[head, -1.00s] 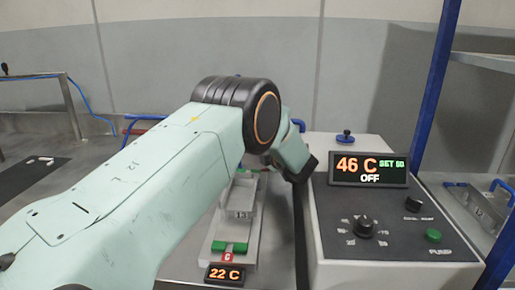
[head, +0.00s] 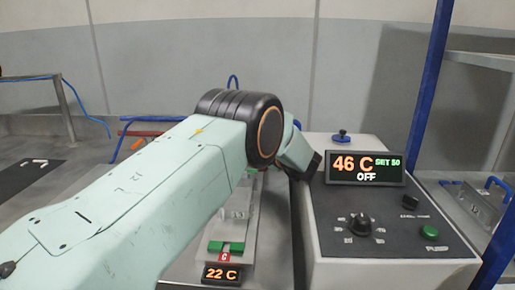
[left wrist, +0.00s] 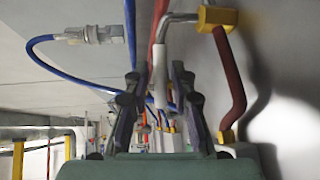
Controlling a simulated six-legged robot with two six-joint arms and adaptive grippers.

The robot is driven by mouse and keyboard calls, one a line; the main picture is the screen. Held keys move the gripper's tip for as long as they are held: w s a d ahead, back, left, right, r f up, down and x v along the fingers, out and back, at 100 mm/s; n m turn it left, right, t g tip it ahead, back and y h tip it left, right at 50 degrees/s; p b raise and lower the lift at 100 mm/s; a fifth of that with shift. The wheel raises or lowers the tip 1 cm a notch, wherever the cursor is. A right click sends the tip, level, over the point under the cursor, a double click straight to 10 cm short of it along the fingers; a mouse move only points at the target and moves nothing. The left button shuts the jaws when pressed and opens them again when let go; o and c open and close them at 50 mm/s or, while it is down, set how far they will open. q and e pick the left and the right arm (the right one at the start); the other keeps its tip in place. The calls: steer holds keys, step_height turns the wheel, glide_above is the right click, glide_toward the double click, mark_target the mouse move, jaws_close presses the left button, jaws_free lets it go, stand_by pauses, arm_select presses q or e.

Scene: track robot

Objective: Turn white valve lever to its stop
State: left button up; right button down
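In the left wrist view, a white-sleeved lever (left wrist: 160,78) hangs from a bent metal rod. The rod runs to a yellow block (left wrist: 217,17) at the top. My left gripper (left wrist: 155,88) is open, with its two dark fingers on either side of the lever and visible gaps between. I cannot tell how deep the lever sits between them. In the head view my left arm crosses from the left and its fingers are hidden; the white lever does not show there. My right gripper is in neither view.
A dark red handle (left wrist: 233,80) with yellow ends stands right of the left fingers. A blue hose with a metal coupling (left wrist: 92,35) curves at left. In the head view, a control box (head: 390,222) reads 46 C, OFF, beside a 22 C display (head: 221,274).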

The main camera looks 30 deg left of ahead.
arm_select(q)
steer(key=shift+o, duration=0.6)
steer(key=shift+d, duration=0.15)
steer(key=shift+v, duration=3.6)
steer(key=shift+s, duration=0.1)
